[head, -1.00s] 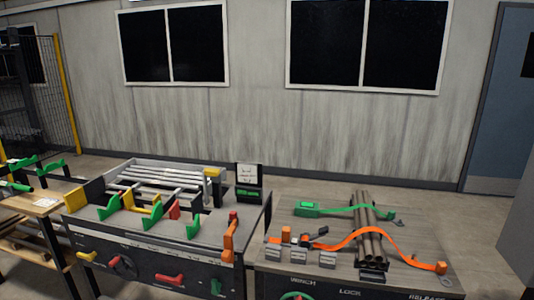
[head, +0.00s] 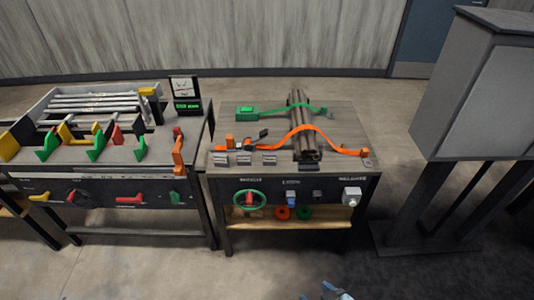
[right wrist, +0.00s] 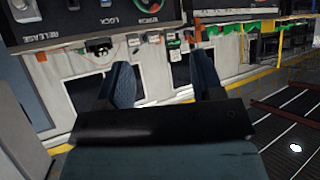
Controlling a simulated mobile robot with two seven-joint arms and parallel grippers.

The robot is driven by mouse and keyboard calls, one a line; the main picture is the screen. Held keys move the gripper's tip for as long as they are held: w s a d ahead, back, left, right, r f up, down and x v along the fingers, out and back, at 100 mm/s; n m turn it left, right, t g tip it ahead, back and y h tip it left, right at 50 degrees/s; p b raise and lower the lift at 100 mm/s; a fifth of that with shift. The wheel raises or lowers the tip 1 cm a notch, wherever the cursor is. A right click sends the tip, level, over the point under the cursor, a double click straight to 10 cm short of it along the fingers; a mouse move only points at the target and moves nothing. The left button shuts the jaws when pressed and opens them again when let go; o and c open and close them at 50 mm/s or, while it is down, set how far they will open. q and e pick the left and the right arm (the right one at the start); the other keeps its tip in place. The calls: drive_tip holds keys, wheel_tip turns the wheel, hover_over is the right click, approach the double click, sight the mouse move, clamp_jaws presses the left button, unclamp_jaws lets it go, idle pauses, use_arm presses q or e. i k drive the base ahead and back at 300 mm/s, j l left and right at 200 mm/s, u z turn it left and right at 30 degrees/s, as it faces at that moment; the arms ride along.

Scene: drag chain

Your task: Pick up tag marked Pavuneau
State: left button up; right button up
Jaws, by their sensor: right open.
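Several small grey blocks stand in a row on the front left of the right-hand workbench: a left one (head: 220,159), a middle one (head: 244,158) and a right one (head: 269,159). Any lettering on them is too small to read, so I cannot tell which tag is marked Pavuneau. In the right wrist view my right gripper (right wrist: 165,82) is open, with two dark blue fingers wide apart and nothing between them. The workbench's lettered front panel (right wrist: 90,25) shows upside down beyond the fingers. My left gripper is not in view.
The right workbench (head: 345,172) carries an orange strap (head: 330,132), a green strap (head: 280,108) and a pipe bundle (head: 303,130). A green handwheel (head: 249,201) is on its front. A second bench (head: 105,198) stands left; a grey cabinet (head: 470,90) stands right. Floor in front is clear.

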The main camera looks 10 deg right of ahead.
sight(269, 158)
drive_tip(key=i+l+u, duration=0.1)
drive_tip(key=l+u, duration=0.2)
drive_tip(key=u, duration=0.15)
drive_tip(key=i+l+u, duration=0.1)
drive_tip(key=l+u, duration=0.2)
drive_tip(key=u, duration=0.2)
drive_tip(key=l+u, duration=0.3)
drive_tip(key=l, duration=1.9)
